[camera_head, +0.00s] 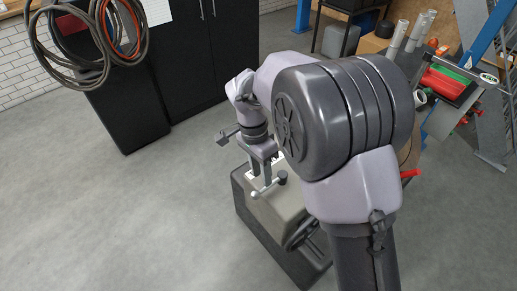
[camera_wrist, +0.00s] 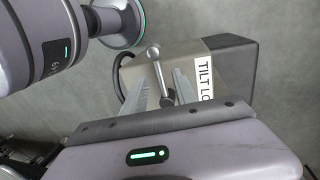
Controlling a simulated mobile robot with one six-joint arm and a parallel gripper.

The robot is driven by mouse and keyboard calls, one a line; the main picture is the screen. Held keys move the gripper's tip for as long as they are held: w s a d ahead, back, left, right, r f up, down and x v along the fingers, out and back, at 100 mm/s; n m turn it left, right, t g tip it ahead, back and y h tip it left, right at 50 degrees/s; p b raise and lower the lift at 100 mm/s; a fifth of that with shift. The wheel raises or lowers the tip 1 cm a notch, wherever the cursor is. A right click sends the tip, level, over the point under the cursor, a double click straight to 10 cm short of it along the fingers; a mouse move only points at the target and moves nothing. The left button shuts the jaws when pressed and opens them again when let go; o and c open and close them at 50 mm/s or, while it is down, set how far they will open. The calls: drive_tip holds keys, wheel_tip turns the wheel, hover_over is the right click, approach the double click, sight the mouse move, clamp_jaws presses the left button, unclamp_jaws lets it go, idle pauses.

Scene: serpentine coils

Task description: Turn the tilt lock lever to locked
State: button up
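The tilt lock lever (camera_head: 268,187) is a thin metal rod on top of a beige-grey housing (camera_head: 279,208), with a dark knob at its right end in the head view. In the wrist view the lever (camera_wrist: 157,70) shows a round silver end, and a white label (camera_wrist: 205,76) reading "TILT LO", cut off, is on the housing beside it. My gripper (camera_head: 262,177) points down at the housing. In the wrist view my gripper (camera_wrist: 160,88) is open, its two pale fingers apart on either side of the lever rod. I cannot tell whether either finger touches it.
A black cabinet (camera_head: 205,45) and coiled hoses (camera_head: 75,50) stand at the back left. A cart with red and green items (camera_head: 448,82) is at the right. My arm hides part of the housing's right side. Grey floor (camera_head: 110,215) is clear at the left.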

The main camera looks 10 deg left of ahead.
wheel_tip(320, 180, up, 13)
drive_tip(key=w+a+p, duration=0.1)
drive_tip(key=a+p, duration=0.1)
drive_tip(key=p, duration=0.2)
drive_tip(key=shift+w+r, duration=0.15)
drive_tip(key=shift+w, duration=0.15)
drive_tip(key=s+d+r+n+t+y+b, duration=0.1)
drive_tip(key=s+d+r+b, duration=0.15)
drive_tip(key=d, duration=0.35)
drive_tip(key=s+d+r+n+t+y+b, duration=0.1)
drive_tip(key=s+d+r+y+b, duration=0.1)
drive_tip(key=s+d+r, duration=0.3)
drive_tip(key=s+d+f+n+t+b, duration=0.1)
drive_tip(key=s+d+f+t+b, duration=0.2)
drive_tip(key=s+d, duration=0.7)
wheel_tip(320, 180, down, 2)
drive_tip(key=shift+s+d+f+t+y, duration=0.2)
drive_tip(key=shift+s+d+t+y, duration=0.3)
drive_tip(key=shift+t, duration=0.6)
drive_tip(key=shift+s+a, duration=0.1)
